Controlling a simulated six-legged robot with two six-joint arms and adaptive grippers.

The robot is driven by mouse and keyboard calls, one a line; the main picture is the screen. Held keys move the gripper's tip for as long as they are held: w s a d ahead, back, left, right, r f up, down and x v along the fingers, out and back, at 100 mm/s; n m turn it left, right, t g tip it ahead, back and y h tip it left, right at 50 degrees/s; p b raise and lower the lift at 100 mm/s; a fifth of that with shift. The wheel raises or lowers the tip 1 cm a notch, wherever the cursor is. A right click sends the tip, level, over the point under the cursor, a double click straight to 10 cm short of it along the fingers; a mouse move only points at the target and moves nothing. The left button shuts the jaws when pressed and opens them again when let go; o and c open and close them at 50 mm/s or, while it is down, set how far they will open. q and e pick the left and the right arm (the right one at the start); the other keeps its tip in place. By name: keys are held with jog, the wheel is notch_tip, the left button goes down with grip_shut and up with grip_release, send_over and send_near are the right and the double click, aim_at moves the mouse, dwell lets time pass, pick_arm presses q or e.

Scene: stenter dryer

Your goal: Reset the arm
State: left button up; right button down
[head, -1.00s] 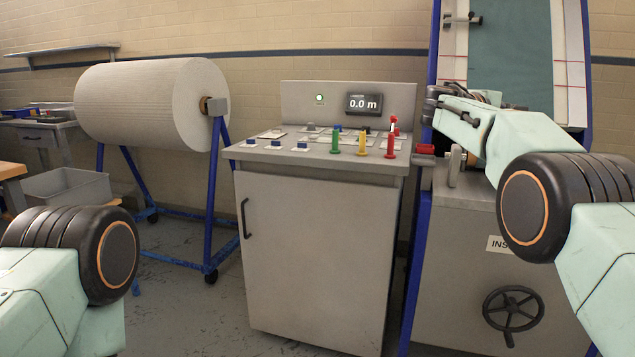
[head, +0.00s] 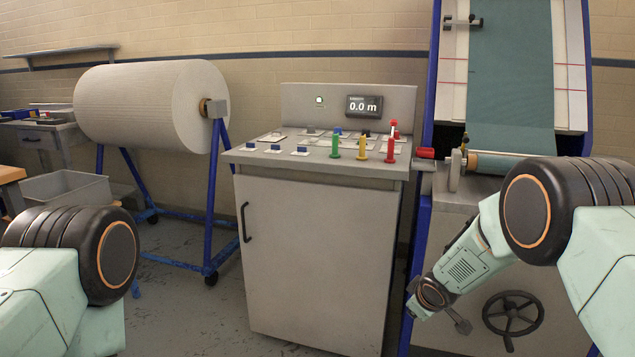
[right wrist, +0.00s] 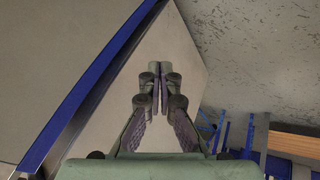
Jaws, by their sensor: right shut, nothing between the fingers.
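My right arm (head: 470,262) hangs down in the head view, its forearm slanting to the lower left in front of the machine at the right. Its wrist end is low, beside the right side of the control cabinet. My right gripper (right wrist: 160,84) shows clearly in the right wrist view, with its two fingers together and nothing between them. The grey cabinet side and floor lie beyond it. My left arm (head: 70,270) shows at the lower left of the head view, bent, and its gripper is out of the picture.
The control cabinet (head: 310,255) stands in the middle with colored levers and a display (head: 364,105) reading 0.0 m. A black handwheel (head: 512,313) is close to my right forearm. A large white roll (head: 140,105) is on a blue stand at left.

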jog(key=s+a+f+m+g+y+p, duration=0.1)
jog(key=s+f+m, duration=0.3)
jog(key=s, duration=0.8)
jog(key=s+a+f+m+g+y+p, duration=0.15)
jog(key=s+f, duration=0.35)
jog(key=s, duration=0.6)
jog(key=s+d+r+m+g+h+p, duration=0.1)
jog(key=s+r+g, duration=0.1)
jog(key=s, duration=1.1)
jog(key=s+d+r+m+g+h+p, duration=0.1)
jog(key=s+r+m+g+p, duration=0.1)
jog(key=s, duration=1.2)
jog(key=shift+r+p, duration=0.15)
jog(key=shift+p, duration=0.15)
